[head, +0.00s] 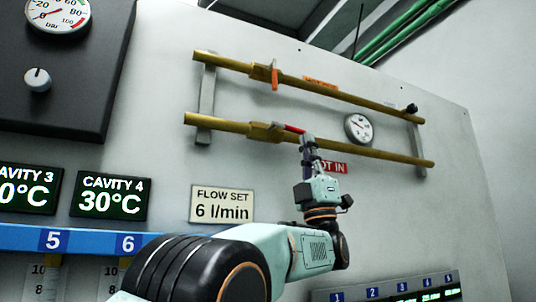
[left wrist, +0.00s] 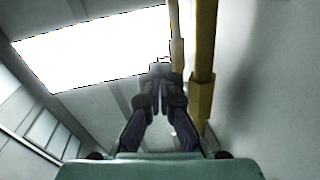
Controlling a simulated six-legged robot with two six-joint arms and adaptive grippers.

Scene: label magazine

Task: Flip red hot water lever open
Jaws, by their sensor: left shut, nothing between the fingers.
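The red lever (head: 294,129) sits on the valve (head: 264,131) of the lower yellow pipe (head: 380,154) and lies nearly along the pipe, pointing right. My left gripper (head: 306,139) is shut and empty, its fingertips close to the lever's right end. I cannot tell whether they touch. In the left wrist view the closed fingertips (left wrist: 160,72) are beside the yellow pipes (left wrist: 203,95), and I cannot make out the red lever there. A red "HOT IN" sign (head: 335,167) is partly hidden by the gripper. My right gripper is not in view.
The upper yellow pipe (head: 350,95) carries an orange lever (head: 274,76) that hangs across it. A round gauge (head: 359,128) is between the pipes, right of my gripper. A "FLOW SET" sign (head: 222,204) and temperature displays (head: 110,195) are at lower left.

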